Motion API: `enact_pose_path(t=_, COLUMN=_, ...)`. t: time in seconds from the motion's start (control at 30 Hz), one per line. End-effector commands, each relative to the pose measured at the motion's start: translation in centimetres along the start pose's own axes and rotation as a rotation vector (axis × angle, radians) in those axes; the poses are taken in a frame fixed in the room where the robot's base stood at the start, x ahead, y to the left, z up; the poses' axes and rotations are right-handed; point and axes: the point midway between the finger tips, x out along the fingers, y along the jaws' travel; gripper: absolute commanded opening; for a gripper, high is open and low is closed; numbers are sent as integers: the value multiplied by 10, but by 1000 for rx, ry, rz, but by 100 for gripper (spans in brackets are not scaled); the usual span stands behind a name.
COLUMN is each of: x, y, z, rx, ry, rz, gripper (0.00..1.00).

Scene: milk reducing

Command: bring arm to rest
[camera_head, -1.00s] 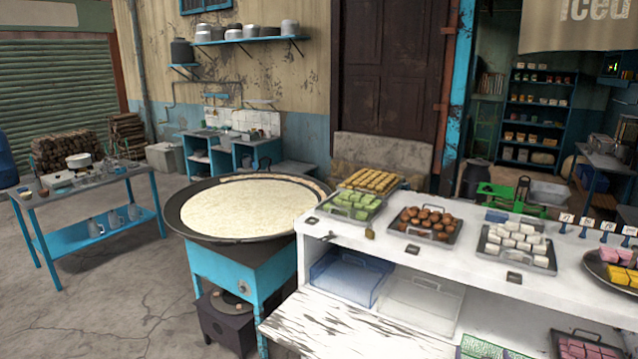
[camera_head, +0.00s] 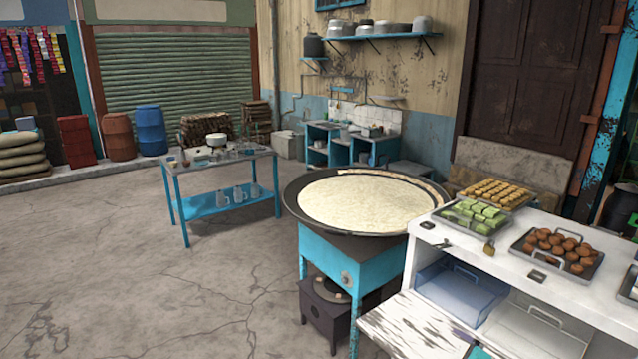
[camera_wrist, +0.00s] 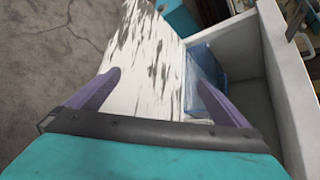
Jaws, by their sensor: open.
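My gripper (camera_wrist: 160,82) shows in the wrist view with its two purple fingers spread apart and nothing between them. Beyond the fingers is the worn white board (camera_wrist: 150,45) at the front of the counter, with the counter's open shelf and a blue clear tray (camera_wrist: 205,85) to the right. There the wide dark pan (camera_head: 296,205) of pale milk (camera_head: 365,203) sits on a blue stand (camera_head: 330,262).
The white counter (camera_head: 505,262) stands at right, holding trays of green sweets (camera_head: 472,213), yellow sweets (camera_head: 495,191) and brown balls (camera_head: 558,248). A blue table (camera_head: 222,203) with pots stands behind at left. The concrete floor (camera_head: 130,260) at left is clear.

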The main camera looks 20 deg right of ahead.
Motion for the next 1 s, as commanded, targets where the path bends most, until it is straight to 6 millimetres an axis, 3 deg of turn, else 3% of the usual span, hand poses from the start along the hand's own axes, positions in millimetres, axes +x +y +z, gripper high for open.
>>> enact_pose_path(t=0.1, x=16, y=26, z=38, rx=-131, ry=-47, rz=88, gripper=100)
enact_pose_path(t=0.43, x=42, y=104, z=124, rx=-496, ry=-177, rz=316, gripper=100)
enact_pose_path(t=0.7, x=46, y=170, z=181, rx=-799, ry=-289, rz=489, gripper=100)
enact_pose_path(t=1.0, x=36, y=239, z=228, rx=-1135, ry=-414, rz=667, gripper=100)
